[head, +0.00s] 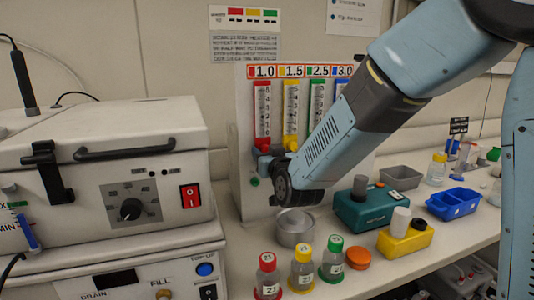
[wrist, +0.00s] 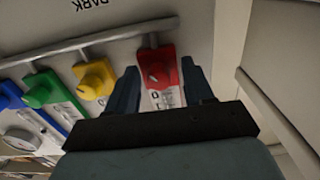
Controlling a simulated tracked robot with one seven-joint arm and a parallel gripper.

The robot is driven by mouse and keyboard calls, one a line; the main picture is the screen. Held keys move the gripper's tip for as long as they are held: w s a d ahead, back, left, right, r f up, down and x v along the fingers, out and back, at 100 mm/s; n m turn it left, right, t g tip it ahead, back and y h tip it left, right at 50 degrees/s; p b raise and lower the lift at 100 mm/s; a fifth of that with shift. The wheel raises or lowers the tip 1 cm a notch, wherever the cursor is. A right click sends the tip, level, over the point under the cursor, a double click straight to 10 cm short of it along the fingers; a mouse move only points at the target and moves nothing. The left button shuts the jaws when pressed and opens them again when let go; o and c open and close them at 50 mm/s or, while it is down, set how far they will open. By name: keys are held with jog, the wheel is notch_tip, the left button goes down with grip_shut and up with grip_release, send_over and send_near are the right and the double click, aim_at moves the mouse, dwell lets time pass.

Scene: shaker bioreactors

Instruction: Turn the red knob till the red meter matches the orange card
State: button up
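The red knob (wrist: 157,72) sits at the bottom of the red meter, between my gripper's fingertips (wrist: 159,66) in the wrist view. The two dark blue fingers are apart, one on each side of the knob, with gaps showing. In the head view my gripper (head: 264,163) is at the panel, just below the red knob (head: 262,143). The red meter (head: 262,108) is a red upright strip with a white scale; its reading is too small to tell. A label row (head: 300,71) above the meters reads 1.0, 1.5, 2.5 and 3.0; I cannot tell which is the orange card.
The yellow knob (wrist: 96,80) and green knob (wrist: 41,89) sit left of the red one in the wrist view. A metal cup (head: 295,227) and capped bottles (head: 268,276) stand below my arm. A white lidded machine (head: 130,170) stands at left.

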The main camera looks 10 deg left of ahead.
jog(key=shift+d, duration=0.1)
grip_shut()
jog(key=shift+n, duration=7)
